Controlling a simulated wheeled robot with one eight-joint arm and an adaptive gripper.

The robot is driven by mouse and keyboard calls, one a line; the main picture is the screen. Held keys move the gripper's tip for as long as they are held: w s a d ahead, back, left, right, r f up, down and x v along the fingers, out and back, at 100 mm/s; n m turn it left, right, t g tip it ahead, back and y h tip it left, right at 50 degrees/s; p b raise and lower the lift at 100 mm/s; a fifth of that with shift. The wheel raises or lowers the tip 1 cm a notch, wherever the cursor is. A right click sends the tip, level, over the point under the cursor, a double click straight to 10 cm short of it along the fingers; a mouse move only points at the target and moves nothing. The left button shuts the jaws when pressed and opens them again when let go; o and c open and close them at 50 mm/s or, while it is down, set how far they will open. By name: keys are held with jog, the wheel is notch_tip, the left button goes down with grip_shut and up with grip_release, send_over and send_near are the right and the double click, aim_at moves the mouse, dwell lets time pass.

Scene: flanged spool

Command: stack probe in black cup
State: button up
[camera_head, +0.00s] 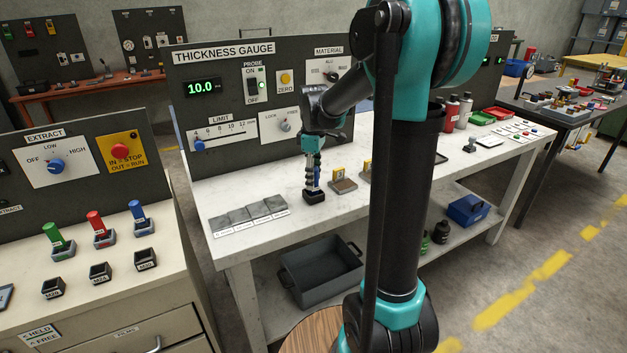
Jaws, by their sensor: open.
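A small square black cup (314,197) stands on the white bench below the thickness gauge panel. The fingers are open. They hide part of the blue piece, and I cannot tell how deep it sits or whether the fingers touch it.
Grey sample plates (248,215) lie left of the cup, and small yellow-tagged blocks (343,183) stand to its right. The gauge panel (215,125) rises behind. A grey bin (320,274) sits on the lower shelf. My arm hides part of the bench.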

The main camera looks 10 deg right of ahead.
notch_tip(320, 180, up, 11)
jog(key=shift+r, duration=0.1)
jog(key=s+d+f+m+t, duration=0.2)
jog(key=s+f+m, duration=0.4)
jog(key=s+f, duration=0.5)
jog(key=s+d+f+m+t, duration=0.2)
jog(key=s+f+m, duration=0.4)
jog(key=s+f, duration=0.5)
jog(key=shift+m, duration=0.3)
